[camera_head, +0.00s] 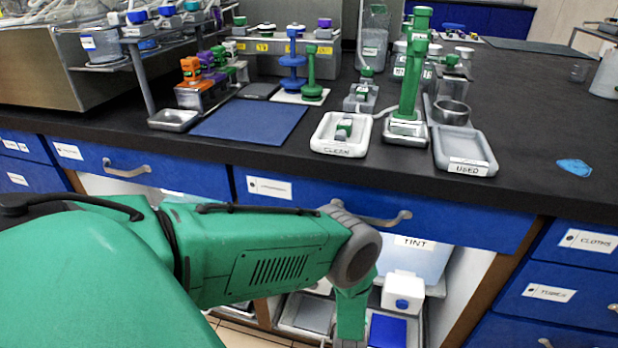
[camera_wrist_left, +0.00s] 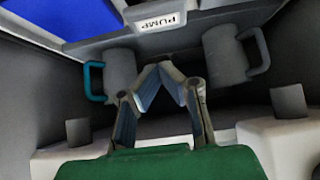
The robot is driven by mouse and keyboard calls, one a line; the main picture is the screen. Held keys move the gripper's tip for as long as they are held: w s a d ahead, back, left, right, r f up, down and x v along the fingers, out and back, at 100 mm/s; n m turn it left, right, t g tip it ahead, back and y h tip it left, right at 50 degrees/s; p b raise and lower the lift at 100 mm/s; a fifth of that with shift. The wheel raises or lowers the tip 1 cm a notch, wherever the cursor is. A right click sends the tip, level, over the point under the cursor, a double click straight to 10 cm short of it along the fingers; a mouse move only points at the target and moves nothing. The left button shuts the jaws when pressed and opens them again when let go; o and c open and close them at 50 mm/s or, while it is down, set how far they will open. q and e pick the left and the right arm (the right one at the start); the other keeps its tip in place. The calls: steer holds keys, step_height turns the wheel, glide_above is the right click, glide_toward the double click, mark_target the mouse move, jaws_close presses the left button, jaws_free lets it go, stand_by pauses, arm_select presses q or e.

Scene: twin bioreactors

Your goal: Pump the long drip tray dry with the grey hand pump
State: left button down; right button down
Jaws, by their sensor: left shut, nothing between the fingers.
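My left arm (camera_head: 270,255) comes in from the left and reaches down in front of the open shelf under the bench. In the left wrist view my left gripper (camera_wrist_left: 160,75) is shut and empty, with its tips together. Beyond the tips is a grey holder with a label reading PUMP (camera_wrist_left: 158,22). I cannot tell whether either is the hand pump. I cannot clearly identify the long drip tray. My right gripper is not in view.
The shelf holds a white box (camera_head: 403,290) and a blue item (camera_head: 387,330). On the bench stand a CLEAN tray (camera_head: 330,147), a USED tray (camera_head: 465,152), a green-handled tool (camera_head: 411,80) and a blue mat (camera_head: 250,122). Drawer handles (camera_head: 385,218) jut out near my arm.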

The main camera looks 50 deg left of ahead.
arm_select(q)
steer(key=s+d+r+m+g+h+p, duration=0.2)
steer(key=s+r+p, duration=0.6)
steer(key=s+r, duration=1.2)
steer(key=r+m+g+h, duration=0.1)
steer(key=r+m+g, duration=0.1)
steer(key=m, duration=0.1)
steer(key=shift+d+g+h, duration=0.15)
steer(key=shift+g+h, duration=0.15)
steer(key=shift+h, duration=0.1)
steer(key=shift+f, duration=0.1)
